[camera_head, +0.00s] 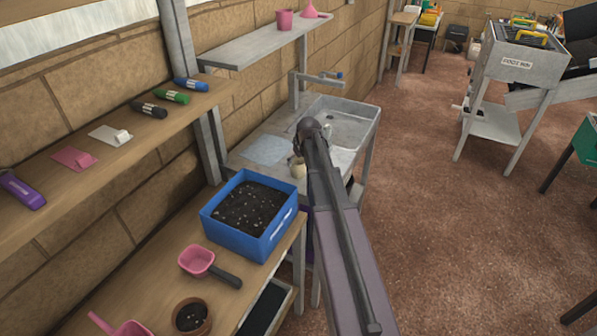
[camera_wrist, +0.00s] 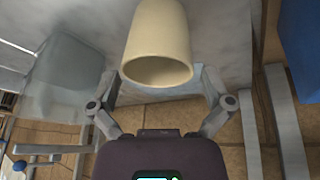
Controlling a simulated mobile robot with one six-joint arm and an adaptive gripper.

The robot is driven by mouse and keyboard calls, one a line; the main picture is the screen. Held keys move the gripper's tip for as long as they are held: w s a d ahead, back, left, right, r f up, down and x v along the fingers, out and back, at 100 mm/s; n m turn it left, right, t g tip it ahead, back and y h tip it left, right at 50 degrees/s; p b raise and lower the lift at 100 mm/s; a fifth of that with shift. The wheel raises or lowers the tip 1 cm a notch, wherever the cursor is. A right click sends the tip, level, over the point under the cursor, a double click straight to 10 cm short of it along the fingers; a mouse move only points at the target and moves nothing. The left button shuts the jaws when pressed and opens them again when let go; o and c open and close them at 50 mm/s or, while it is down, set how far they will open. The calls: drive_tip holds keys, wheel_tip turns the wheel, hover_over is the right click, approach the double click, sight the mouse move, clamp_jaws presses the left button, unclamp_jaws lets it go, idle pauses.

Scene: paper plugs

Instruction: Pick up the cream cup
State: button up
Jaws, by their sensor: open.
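The cream cup (camera_wrist: 160,38) shows large in the wrist view, at the top middle, with its open rim toward the camera. In the head view a small part of the cream cup (camera_head: 298,170) shows beside the sink, mostly behind my arm. My gripper (camera_wrist: 162,76) is open in the wrist view, with one finger to each side of the cup's rim. I cannot tell whether either finger touches the cup.
The cup is on the sink unit, left of its basin (camera_head: 348,128), near a light blue cloth (camera_head: 265,149). A blue crate of soil (camera_head: 287,232) stands close in front on the bench. A tap (camera_head: 318,79) rises behind, and a shelf (camera_head: 255,45) runs above.

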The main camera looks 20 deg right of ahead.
drive_tip(key=shift+b+x, duration=1.5)
drive_tip(key=shift+x, duration=0.45)
drive_tip(key=shift+d, duration=0.1)
drive_tip(key=c, duration=1)
drive_tip(key=shift+r, duration=0.2)
drive_tip(key=shift+c, duration=0.2)
wheel_tip(320, 180, up, 3)
drive_tip(key=p, duration=0.3)
drive_tip(key=shift+r+p, duration=0.15)
drive_tip(key=shift+p, duration=0.2)
drive_tip(key=s+d, duration=0.3)
drive_tip(key=d, duration=0.1)
drive_tip(key=s+d+r+p, duration=0.1)
drive_tip(key=s+d, duration=0.2)
drive_tip(key=d, duration=0.1)
drive_tip(key=s+d, duration=0.4)
drive_tip(key=shift+d+r, duration=0.2)
drive_tip(key=shift+d, duration=0.05)
